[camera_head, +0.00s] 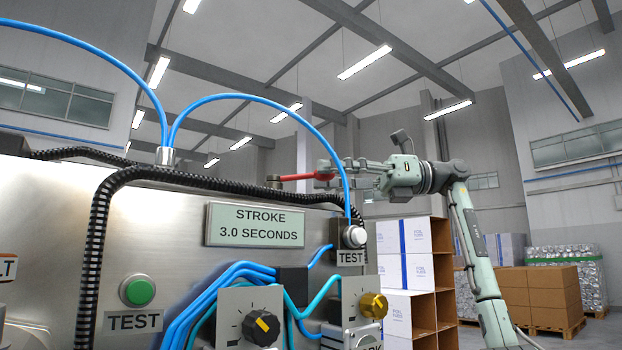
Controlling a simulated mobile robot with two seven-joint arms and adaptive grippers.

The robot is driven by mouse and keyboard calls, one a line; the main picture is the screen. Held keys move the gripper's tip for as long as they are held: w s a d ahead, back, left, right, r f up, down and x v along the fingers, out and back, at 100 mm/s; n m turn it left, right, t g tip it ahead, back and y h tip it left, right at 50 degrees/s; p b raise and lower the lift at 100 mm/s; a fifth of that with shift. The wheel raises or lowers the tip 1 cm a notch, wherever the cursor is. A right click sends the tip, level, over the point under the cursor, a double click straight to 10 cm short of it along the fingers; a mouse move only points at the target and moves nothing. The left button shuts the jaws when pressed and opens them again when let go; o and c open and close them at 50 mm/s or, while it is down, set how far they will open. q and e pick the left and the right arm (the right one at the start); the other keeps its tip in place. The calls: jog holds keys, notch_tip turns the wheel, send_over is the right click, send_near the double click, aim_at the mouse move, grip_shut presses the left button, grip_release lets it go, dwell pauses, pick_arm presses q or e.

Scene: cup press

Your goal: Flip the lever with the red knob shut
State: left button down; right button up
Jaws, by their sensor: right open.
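A red lever-like piece (303,177) shows above the top edge of the metal machine panel (180,215), lying nearly level. Its left end is grey, and its right end meets my right gripper's fingers. My right gripper (325,172) comes in from the right, pointing left, with its jaws open at the red piece's right end. I cannot tell whether the fingers touch it. A blue hose (335,139) passes in front of the fingers and hides part of them. The lever's base is hidden behind the panel. My left gripper is not in view.
A black corrugated conduit (215,183) runs along the panel's top. The panel carries a green button (137,291), a stroke sign (255,225), a black knob (261,327) and a yellow knob (374,305). Shelves with boxes (405,265) stand behind, at right.

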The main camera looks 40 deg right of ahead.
aim_at(313, 175)
jog(key=shift+x, duration=1.65)
jog(key=shift+c, duration=0.4)
grip_shut()
